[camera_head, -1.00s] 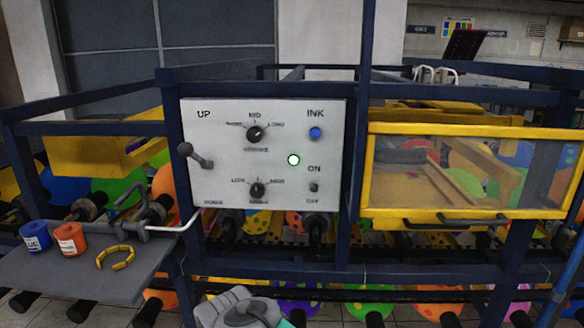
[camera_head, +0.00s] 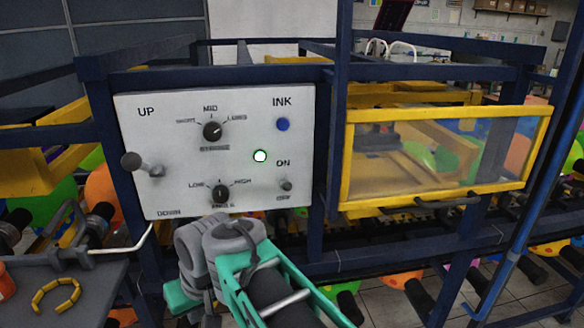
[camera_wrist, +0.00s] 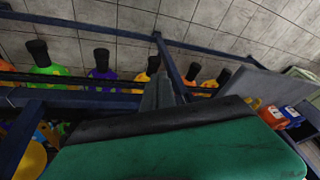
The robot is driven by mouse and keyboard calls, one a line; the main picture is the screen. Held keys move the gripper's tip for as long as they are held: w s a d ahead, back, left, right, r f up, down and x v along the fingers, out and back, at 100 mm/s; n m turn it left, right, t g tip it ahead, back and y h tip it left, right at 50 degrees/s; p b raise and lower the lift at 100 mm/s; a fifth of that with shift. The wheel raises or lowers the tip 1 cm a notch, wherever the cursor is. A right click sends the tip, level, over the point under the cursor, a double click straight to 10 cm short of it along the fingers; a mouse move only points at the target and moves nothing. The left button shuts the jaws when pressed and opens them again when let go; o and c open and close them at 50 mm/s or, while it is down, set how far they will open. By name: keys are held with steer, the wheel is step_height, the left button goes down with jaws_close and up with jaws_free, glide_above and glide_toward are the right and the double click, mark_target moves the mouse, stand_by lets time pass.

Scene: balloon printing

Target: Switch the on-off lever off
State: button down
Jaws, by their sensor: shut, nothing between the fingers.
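The white control panel (camera_head: 240,183) faces me in the head view. The small dark on-off lever (camera_head: 286,186) sits at its lower right, between the ON and OFF labels; its knob is too small to tell which way it tilts. A round light (camera_head: 260,156) above left of it glows white-green. My arm's grey and green links rise at the bottom centre, in front of the panel's lower edge. In the wrist view my gripper (camera_wrist: 160,92) has its dark fingers together and empty, above the floor. The lever is not in the wrist view.
A larger lever (camera_head: 133,161), two dials (camera_head: 212,131) and a blue ink button (camera_head: 283,124) share the panel. A dark blue frame post (camera_head: 335,140) and a yellow-framed window (camera_head: 440,150) stand to the right. A grey side table (camera_head: 95,295) is at lower left.

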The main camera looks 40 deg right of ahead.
mark_target(288, 185)
steer(key=w+d+r+m+t+p, duration=0.1)
steer(key=w+d+r+p, duration=0.1)
steer(key=d+r, duration=0.45)
steer(key=w+d+r+m+t+p, duration=0.1)
steer(key=w+d+r+p, duration=0.15)
steer(key=r, duration=0.75)
steer(key=s+d+r+m+h+p, duration=0.1)
steer(key=s+d+r+p, duration=0.1)
steer(key=s+d+r, duration=0.3)
steer(key=s+d+r+m+h+p, duration=0.1)
steer(key=s+d+r+m+p, duration=0.1)
steer(key=s+d+r, duration=0.4)
steer(key=d+r+p, duration=0.1)
steer(key=d+r, duration=0.3)
steer(key=d, duration=0.1)
steer(key=shift+d+r+p, duration=0.15)
steer(key=shift+r+p, duration=0.15)
steer(key=shift+r, duration=0.05)
steer(key=shift+f, duration=0.1)
steer(key=b+x, duration=0.7)
steer(key=x, duration=0.7)
steer(key=shift+s+b, duration=0.1)
steer(key=shift+b, duration=0.25)
